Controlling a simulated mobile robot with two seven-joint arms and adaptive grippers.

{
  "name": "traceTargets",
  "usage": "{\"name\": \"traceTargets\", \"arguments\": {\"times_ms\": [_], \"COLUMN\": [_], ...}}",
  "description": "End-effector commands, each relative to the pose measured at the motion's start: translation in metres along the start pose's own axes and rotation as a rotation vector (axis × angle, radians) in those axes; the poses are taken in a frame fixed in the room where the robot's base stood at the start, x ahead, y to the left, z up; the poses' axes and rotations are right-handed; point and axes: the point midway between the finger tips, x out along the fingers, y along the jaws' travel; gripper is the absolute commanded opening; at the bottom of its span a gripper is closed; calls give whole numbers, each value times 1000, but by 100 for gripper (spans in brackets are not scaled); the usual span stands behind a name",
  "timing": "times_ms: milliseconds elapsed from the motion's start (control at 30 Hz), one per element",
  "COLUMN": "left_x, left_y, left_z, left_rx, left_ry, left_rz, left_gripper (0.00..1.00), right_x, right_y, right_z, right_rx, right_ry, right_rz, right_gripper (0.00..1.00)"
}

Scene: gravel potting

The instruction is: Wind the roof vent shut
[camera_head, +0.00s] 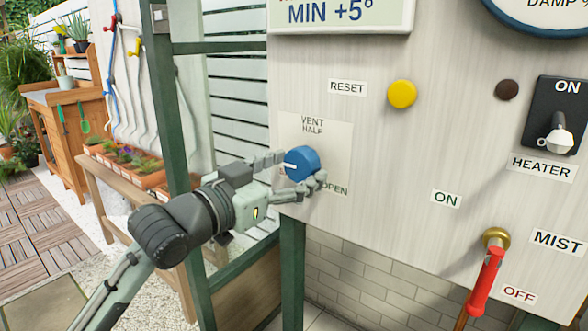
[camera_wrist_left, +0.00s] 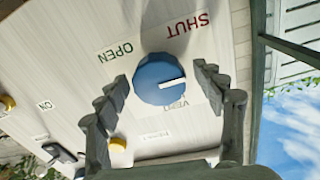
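The blue vent knob (camera_head: 301,163) sits on a pale plate (camera_head: 338,150) on the panel; its white pointer line points left. The label VENT HALF is above it and OPEN is below right. In the wrist view, turned about upside down, the knob (camera_wrist_left: 153,76) has its pointer to the right, between the red SHUT label (camera_wrist_left: 187,24) and the VENT label (camera_wrist_left: 176,104). My left gripper (camera_head: 299,169) is open with a finger on either side of the knob; the wrist view shows gaps between fingers (camera_wrist_left: 161,76) and knob. My right gripper is not in view.
Right on the panel are a yellow reset button (camera_head: 402,94), a heater switch (camera_head: 557,133) and a red mist lever (camera_head: 486,280). A green post (camera_head: 172,150) stands behind my left arm. A planter bench (camera_head: 125,180) is at left.

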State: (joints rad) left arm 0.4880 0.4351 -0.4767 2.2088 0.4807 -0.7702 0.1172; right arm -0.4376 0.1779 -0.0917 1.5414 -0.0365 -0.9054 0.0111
Motion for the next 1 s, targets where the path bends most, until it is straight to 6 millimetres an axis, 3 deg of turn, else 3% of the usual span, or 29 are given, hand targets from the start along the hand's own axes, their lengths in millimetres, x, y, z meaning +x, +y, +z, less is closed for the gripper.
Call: {"name": "traceTargets", "arguments": {"times_ms": [333, 700, 1000], "left_x": [-4, -61, -76], "left_y": [0, 0, 0], "left_z": [0, 2, 0], "left_rx": [3, 2, 1], "left_ry": [-1, -4, 0], "left_rz": [0, 0, 1], "left_gripper": [72, 72, 72], "right_x": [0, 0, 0], "right_y": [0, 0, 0], "right_z": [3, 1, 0], "right_rx": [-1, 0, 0], "right_ry": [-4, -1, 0], "right_rz": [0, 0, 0], "right_gripper": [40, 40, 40]}}
